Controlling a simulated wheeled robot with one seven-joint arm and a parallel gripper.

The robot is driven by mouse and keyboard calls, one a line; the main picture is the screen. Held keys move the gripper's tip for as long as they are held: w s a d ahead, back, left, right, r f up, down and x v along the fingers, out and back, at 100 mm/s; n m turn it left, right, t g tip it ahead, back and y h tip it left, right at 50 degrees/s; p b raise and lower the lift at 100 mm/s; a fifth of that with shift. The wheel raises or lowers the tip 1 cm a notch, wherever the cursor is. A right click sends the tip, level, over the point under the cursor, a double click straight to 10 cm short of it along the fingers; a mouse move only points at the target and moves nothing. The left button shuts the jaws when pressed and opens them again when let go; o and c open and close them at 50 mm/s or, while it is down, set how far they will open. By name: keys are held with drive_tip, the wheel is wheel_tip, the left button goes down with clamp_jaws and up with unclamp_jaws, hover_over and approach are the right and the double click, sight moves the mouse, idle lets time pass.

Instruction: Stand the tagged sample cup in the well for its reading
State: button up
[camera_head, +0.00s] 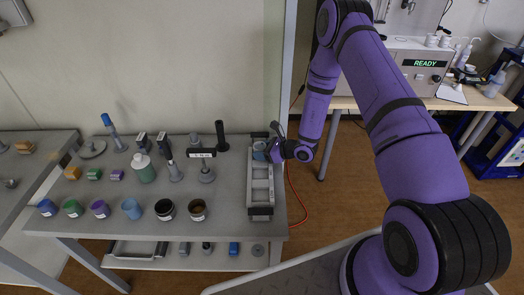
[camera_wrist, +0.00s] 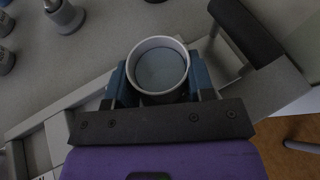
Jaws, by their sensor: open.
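A cup with a pale rim and grey-blue inside (camera_wrist: 158,66) stands between the two fingers of my gripper (camera_wrist: 159,82) in the wrist view. The jaws are open, one finger on each side of the cup; whether they touch it I cannot tell. In the head view my gripper (camera_head: 273,149) is at the far end of a grey rack (camera_head: 261,211), with the bluish cup (camera_head: 259,150) beside it, partly hidden. No tag shows on this cup. An analyser (camera_head: 424,76) with a green READY display stands at the back right; I cannot make out a well.
Several cups, including a blue one (camera_head: 47,208) and a green one (camera_head: 72,208), line the front of the grey table (camera_head: 222,227). A green-white bottle (camera_head: 143,168) and several tools stand behind them. The analyser's wooden bench (camera_head: 345,102) is across open floor.

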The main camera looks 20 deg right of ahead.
drive_tip(key=shift+s+d+f, duration=0.1)
drive_tip(key=shift+s+f, duration=0.05)
drive_tip(key=shift+f, duration=0.05)
drive_tip(key=shift+o, duration=0.3)
drive_tip(key=v, duration=1.2)
drive_tip(key=shift+w+r, duration=0.3)
drive_tip(key=shift+r, duration=0.05)
drive_tip(key=s+a+r+n+g, duration=0.3)
drive_tip(key=r+n, duration=0.2)
drive_tip(key=r, duration=0.4)
drive_tip(key=s+a+r+n+g, duration=0.25)
drive_tip(key=r+n, duration=0.25)
drive_tip(key=r, duration=0.4)
drive_tip(key=s+a+r+n+g, duration=0.3)
drive_tip(key=s+r+n, duration=0.15)
drive_tip(key=r, duration=0.55)
drive_tip(key=s+d+r+n+t+h, duration=0.2)
drive_tip(key=s+r+n+h, duration=0.3)
drive_tip(key=s+r, duration=0.3)
drive_tip(key=s+d+r+n+t+h, duration=0.3)
drive_tip(key=s+r, duration=0.5)
drive_tip(key=s, duration=0.4)
drive_tip(key=shift+d+r+n+h, duration=0.15)
drive_tip(key=shift+d+n+h, duration=0.8)
drive_tip(key=shift+n, duration=0.8)
drive_tip(key=shift+a, duration=0.15)
